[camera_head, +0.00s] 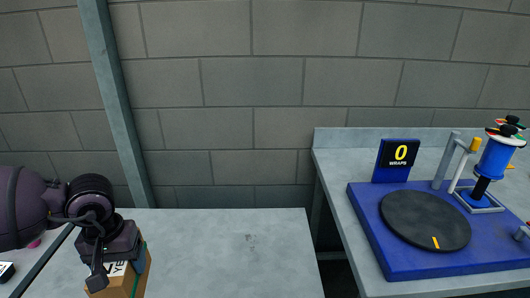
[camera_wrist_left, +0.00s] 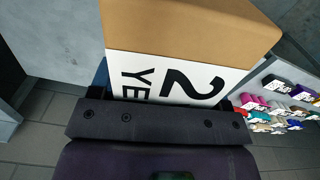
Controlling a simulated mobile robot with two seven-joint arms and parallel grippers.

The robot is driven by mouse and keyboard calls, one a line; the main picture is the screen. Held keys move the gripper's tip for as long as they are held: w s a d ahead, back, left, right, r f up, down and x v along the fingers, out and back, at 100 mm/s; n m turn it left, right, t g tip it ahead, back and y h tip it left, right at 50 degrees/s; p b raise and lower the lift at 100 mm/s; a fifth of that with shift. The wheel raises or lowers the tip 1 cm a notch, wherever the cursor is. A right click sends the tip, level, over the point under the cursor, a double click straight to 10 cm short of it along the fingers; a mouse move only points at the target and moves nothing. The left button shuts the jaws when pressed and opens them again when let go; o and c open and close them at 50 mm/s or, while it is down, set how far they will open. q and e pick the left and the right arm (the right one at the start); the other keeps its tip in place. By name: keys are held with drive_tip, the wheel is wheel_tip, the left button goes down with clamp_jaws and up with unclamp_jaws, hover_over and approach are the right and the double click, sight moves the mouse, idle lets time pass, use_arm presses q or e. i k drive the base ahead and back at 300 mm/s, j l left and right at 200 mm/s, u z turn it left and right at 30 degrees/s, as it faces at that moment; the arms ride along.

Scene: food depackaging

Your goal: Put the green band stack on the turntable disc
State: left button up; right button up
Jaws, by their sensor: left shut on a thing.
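My left gripper (camera_head: 115,262) is at the lower left of the head view, shut on a brown cardboard stack (camera_head: 146,274). A thin green strip runs down the stack's side, and a white label with black lettering shows partly behind the fingers. In the left wrist view the stack (camera_wrist_left: 190,30) fills the top middle, its label reading "2" and "YE" before my gripper hides the rest. The black turntable disc (camera_head: 425,218), with a yellow mark near its front edge, is bare on the right. My right gripper is not in view.
The disc sits on a blue base (camera_head: 370,255) with a "0 WRAPS" display (camera_head: 396,160) and a post with a blue film roll (camera_head: 494,160). A gap separates this bench from the mostly clear grey table (camera_head: 235,250). A grey pillar (camera_head: 115,100) rises behind my left gripper.

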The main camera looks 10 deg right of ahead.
sight(425, 215)
drive_tip(key=l+z, duration=0.2)
drive_tip(key=z, duration=2.15)
